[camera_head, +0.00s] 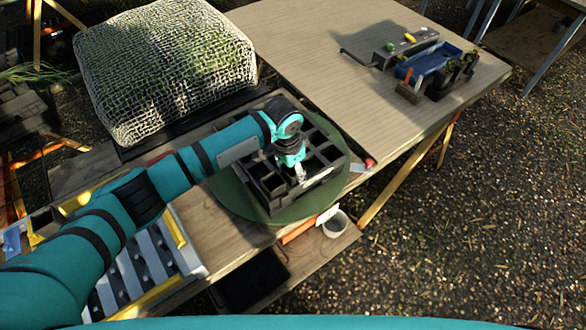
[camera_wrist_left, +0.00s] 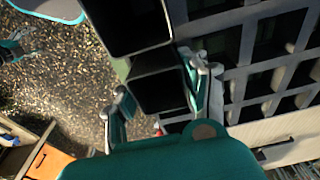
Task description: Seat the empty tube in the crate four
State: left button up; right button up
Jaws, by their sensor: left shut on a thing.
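The dark crate (camera_head: 318,182), with a grid of square cells, stands on a round green mat (camera_head: 226,196). In the left wrist view my left gripper (camera_wrist_left: 163,98) is shut on a black square tube (camera_wrist_left: 158,85), one finger on each side. A second black square opening (camera_wrist_left: 130,22) shows just above it in that view. The crate's grid (camera_wrist_left: 255,60) fills the right of the wrist view. I cannot tell how deep the held tube sits. My right gripper is not in view.
A mesh-covered bale (camera_head: 165,65) stands behind left. A grey caddy with a blue tray (camera_head: 428,60) sits on the far table (camera_head: 340,45). A white cup (camera_head: 336,224) is by the near edge. A rack with yellow rails (camera_head: 150,262) lies left.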

pick_arm(q)
jog(key=shift+s+a+f, duration=0.1)
jog(key=shift+s+f, duration=0.2)
jog(key=shift+f, duration=0.2)
jog(key=o, duration=0.9)
jog(key=shift+w, duration=0.1)
jog(key=shift+w+r, duration=0.1)
jog(key=r, duration=0.8)
jog(key=a+r, duration=0.1)
jog(key=r, duration=0.3)
jog(key=shift+s, duration=0.4)
jog(key=shift+d+f, duration=0.1)
